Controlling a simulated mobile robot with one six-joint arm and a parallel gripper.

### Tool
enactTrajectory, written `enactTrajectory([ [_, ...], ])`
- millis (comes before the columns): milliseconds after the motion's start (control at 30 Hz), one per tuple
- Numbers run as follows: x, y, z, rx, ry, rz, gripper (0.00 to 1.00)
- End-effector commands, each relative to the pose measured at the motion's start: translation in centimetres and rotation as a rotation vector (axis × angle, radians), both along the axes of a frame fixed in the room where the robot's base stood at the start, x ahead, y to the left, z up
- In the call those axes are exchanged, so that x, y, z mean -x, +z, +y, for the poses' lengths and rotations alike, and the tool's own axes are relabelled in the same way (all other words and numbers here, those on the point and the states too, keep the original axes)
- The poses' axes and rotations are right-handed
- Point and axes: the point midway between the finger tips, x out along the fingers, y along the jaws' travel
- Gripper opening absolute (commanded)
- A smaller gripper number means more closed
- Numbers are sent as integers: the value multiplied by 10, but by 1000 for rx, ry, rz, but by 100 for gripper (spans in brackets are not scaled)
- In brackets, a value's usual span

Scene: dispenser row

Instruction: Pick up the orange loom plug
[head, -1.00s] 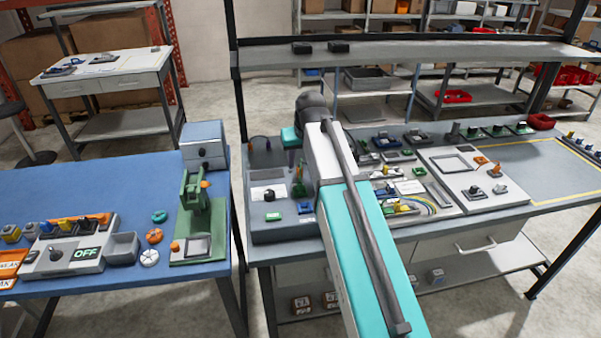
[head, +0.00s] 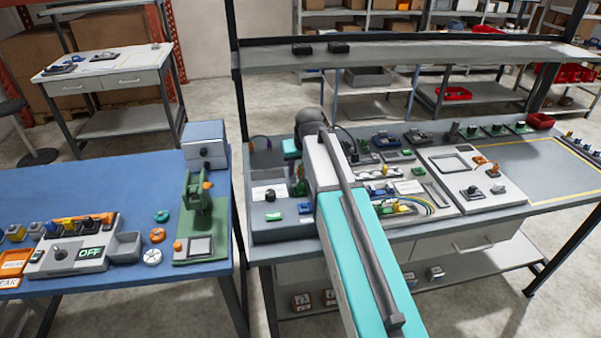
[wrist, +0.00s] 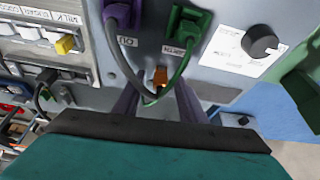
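The orange loom plug (wrist: 160,77) is small and stands near the middle of the wrist view, just beyond my gripper, on or close to the grey panel. My gripper (wrist: 158,100) is open, with one finger on each side of the plug's line and gaps between. A dark cable and a green cable run down close to the plug and partly cross in front of its lower end. A purple plug (wrist: 119,14) sits in a socket at the upper left and a green plug (wrist: 187,26) in one at the upper right. In the head view my arm hides the gripper.
A white label with a black knob (wrist: 263,42) is right of the sockets. A yellow-tipped switch row (wrist: 65,45) is at the left. The grey bench (head: 285,232) holds many small parts; a blue bench (head: 110,180) stands to its left.

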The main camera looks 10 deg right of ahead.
Motion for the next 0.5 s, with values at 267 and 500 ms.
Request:
enactTrajectory([
  [267,0,0,-1,0,-1,0,38],
  [500,0,0,-1,0,-1,1,4],
])
